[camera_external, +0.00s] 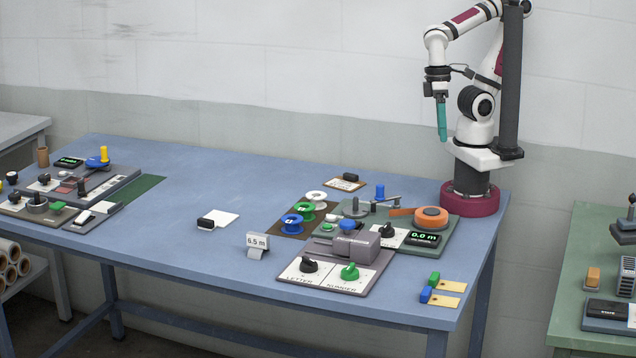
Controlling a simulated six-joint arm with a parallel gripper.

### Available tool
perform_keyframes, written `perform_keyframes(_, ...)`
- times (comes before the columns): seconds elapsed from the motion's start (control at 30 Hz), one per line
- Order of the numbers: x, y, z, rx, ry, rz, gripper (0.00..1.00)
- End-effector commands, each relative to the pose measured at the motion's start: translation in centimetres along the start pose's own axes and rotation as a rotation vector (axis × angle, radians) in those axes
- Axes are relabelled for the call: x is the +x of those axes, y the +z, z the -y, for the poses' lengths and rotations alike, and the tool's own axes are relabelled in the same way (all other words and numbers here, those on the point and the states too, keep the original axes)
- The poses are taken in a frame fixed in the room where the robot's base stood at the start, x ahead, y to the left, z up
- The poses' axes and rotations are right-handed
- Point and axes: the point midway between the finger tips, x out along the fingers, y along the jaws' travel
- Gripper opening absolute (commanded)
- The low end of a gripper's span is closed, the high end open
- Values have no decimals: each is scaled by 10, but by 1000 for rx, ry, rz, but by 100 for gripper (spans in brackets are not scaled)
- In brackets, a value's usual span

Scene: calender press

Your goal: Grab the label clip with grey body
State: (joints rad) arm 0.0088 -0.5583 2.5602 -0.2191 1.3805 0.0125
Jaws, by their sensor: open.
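No clip shows a plainly grey body at this size. A small dark block (206,223) with a pale end lies at the edge of a white card (224,217), left of the table's middle. A green clip (434,279) and a blue clip (426,294) sit on yellow tags at the front right. A grey holder (257,252) bears a "6.5 m" card. My gripper (443,138) has long teal fingers pointing down, high above the back right of the blue table. It is open and empty, apart from all of these; the gap between its fingers is hard to see.
A grey press unit (356,243) with black and green knobs stands at the front right. Behind it are coloured spools (291,221) and an orange reel (431,217). A device tray (100,190) fills the left end. The blue table's (200,260) middle is mostly clear.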

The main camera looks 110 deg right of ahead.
Motion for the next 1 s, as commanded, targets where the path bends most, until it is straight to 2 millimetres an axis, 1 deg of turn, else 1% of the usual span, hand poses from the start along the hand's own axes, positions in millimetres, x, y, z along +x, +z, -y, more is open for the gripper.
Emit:
perform_keyframes(0.27,0,0,0,0,0,0,80)
perform_keyframes(0.37,0,0,0,0,0,0,64)
perform_keyframes(0.4,0,0,0,0,0,0,57)
perform_keyframes(0.67,0,-1,0,-5,4,0,57)
perform_keyframes(0.73,-2,-11,-2,-77,56,4,57)
perform_keyframes(0.77,-4,-20,-4,-140,101,7,57)
perform_keyframes(0.83,-7,-57,-6,-375,265,22,57)
perform_keyframes(0.87,-8,-79,-4,-505,352,32,57)
perform_keyframes(0.9,-6,-111,4,-697,477,49,57)
perform_keyframes(0.97,1,-161,23,-986,666,83,57)
perform_keyframes(1.0,9,-192,43,-1178,794,111,57)
